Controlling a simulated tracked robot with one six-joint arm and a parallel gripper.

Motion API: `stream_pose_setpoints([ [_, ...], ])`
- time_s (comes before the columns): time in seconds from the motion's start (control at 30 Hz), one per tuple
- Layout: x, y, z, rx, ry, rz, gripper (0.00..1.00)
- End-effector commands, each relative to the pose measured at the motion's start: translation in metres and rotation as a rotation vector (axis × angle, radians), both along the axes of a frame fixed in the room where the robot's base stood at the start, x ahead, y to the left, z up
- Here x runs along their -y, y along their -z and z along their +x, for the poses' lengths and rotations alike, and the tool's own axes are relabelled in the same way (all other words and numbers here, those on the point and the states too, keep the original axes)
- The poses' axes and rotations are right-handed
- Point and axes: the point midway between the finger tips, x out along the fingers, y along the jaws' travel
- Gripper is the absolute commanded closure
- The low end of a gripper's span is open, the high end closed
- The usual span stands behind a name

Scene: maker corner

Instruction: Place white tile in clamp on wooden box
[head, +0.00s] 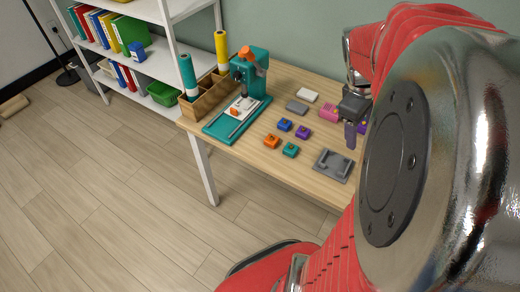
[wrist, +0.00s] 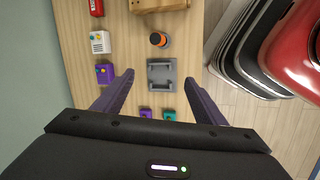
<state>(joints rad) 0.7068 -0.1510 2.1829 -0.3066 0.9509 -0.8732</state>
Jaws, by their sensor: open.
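A white tile (head: 307,95) lies flat on the table in the head view, toward the wall. It does not show in the wrist view. My gripper (head: 350,135) is open and empty above the table, to the right of the tile. In the wrist view its fingers (wrist: 159,79) frame a grey fixture (wrist: 161,68), which also lies on the table in the head view (head: 333,165). A wooden box with compartments (head: 210,97) stands at the table's left end. Part of another wooden object (wrist: 158,5) shows at the wrist view's top edge. I cannot make out a clamp for certain.
A teal press (head: 250,72) stands beside the box. Small blue, orange, purple and teal blocks (head: 285,125) lie mid-table. A grey tile (head: 297,107) and pink block (head: 329,112) are near the white tile. An orange-black cylinder (wrist: 158,39) stands beyond the fixture.

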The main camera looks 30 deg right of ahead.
Motion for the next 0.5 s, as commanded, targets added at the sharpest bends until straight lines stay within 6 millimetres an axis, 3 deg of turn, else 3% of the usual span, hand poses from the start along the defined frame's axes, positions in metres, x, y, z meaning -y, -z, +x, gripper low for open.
stream_pose_setpoints([
  [0.03, -0.020, -0.007, 0.010, 0.042, 0.004, -0.002, 0.35],
  [0.2, -0.082, -0.021, 0.031, 0.171, 0.048, 0.018, 0.35],
  [0.5, -0.188, -0.039, 0.040, 0.379, 0.126, 0.123, 0.35],
])
